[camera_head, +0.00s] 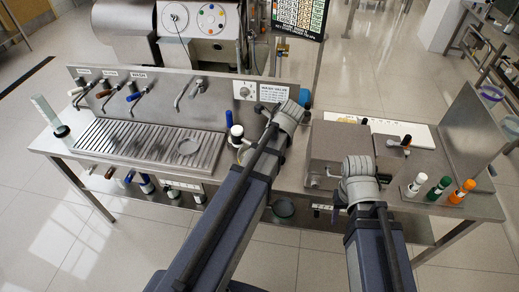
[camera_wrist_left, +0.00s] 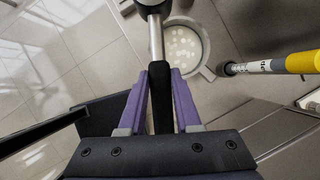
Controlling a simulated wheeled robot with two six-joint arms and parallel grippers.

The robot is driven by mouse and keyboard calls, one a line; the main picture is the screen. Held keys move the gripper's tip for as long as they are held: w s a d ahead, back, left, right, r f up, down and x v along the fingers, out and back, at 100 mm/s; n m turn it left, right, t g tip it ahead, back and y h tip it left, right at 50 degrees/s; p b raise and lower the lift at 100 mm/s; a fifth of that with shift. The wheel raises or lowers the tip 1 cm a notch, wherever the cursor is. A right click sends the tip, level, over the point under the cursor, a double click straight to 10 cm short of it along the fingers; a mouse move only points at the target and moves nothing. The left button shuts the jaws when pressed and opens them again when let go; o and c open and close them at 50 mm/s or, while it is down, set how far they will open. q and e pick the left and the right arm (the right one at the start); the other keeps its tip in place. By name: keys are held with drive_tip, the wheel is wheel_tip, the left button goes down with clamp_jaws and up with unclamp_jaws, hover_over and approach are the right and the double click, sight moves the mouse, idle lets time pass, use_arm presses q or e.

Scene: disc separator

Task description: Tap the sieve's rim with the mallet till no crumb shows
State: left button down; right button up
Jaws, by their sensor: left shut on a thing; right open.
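In the left wrist view, a round pale pan that looks like the sieve (camera_wrist_left: 183,45) holds several whitish crumbs. My left gripper (camera_wrist_left: 160,72) has purple fingers shut on the black grip of the mallet (camera_wrist_left: 157,38). The mallet's metal shaft runs up to a dark head at the top edge, partly cut off. The head appears beside the sieve's left rim; I cannot tell whether they touch. In the head view, my left arm hides most of its gripper, and I cannot make out the sieve. My right gripper (camera_head: 384,176) is open by the grey box at the bench's right.
In the head view, a slotted drain tray (camera_head: 130,147) fills the bench's left part. White, green and orange bottles (camera_head: 463,191) stand at the right edge.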

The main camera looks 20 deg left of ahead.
use_arm(q)
wheel_tip(320, 180, down, 6)
drive_tip(key=b, duration=0.5)
drive_tip(key=shift+r, duration=0.25)
drive_tip(key=c, duration=1.1)
unclamp_jaws()
clamp_jaws()
drive_tip(key=shift+r, duration=0.1)
